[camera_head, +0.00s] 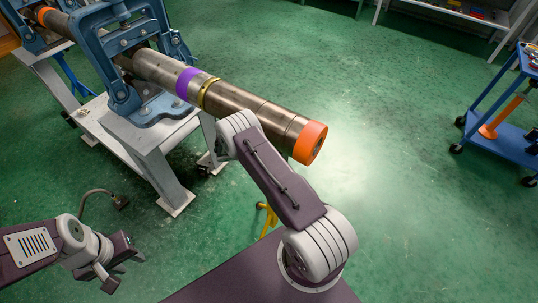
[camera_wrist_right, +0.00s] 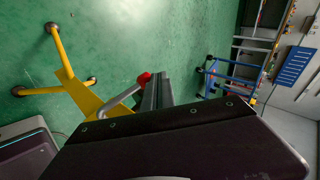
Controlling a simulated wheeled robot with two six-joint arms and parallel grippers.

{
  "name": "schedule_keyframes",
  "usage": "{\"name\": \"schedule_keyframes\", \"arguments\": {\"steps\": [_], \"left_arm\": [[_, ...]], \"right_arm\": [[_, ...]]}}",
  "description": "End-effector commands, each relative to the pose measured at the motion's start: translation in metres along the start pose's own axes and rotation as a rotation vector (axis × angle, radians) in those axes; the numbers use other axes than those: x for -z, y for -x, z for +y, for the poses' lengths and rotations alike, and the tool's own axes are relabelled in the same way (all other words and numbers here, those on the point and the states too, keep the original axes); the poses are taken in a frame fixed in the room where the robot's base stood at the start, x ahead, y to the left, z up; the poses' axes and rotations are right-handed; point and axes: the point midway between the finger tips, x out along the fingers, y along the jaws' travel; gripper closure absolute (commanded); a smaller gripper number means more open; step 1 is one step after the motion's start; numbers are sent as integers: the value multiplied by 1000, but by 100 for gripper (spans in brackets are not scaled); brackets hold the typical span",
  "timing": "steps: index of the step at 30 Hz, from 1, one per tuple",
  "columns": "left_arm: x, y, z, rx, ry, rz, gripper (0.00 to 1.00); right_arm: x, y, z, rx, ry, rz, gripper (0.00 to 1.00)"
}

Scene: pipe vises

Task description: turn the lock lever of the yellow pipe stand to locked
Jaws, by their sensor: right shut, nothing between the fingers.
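The yellow pipe stand (camera_wrist_right: 82,97) shows in the right wrist view at the left, with its splayed legs on the green floor. In the head view only a small part of it (camera_head: 268,217) shows beside my right arm. Its lock lever is a grey bar with a red knob (camera_wrist_right: 144,78). My right gripper (camera_wrist_right: 157,88) is shut and empty, its dark fingers right beside the red knob; I cannot tell whether they touch it. My right gripper is hidden in the head view. My left gripper (camera_head: 125,270) is open and empty at the lower left, far from the stand.
A long metal pipe (camera_head: 245,103) with an orange end cap lies in blue vises (camera_head: 127,98) on a grey bench (camera_head: 150,150). My right arm passes close to the pipe's end. A blue cart (camera_head: 497,130) stands at the right. The floor between is clear.

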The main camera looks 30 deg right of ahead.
Motion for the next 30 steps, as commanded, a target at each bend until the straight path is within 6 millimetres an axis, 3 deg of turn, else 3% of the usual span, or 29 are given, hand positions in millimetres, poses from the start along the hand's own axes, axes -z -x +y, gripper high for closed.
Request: {"name": "schedule_keyframes", "arguments": {"steps": [16, 24, 30], "left_arm": [[1, 6, 0, 0, 0, 0, 64], [2, 18, 0, 0, 0, 0, 64], [2, 20, 0, 0, 0, 0, 64]], "right_arm": [[3, 15, 13, -2, 1, 1, 100], [3, 74, 11, 0, 2, -2, 100], [3, 99, 12, 0, 1, 0, 100]]}}
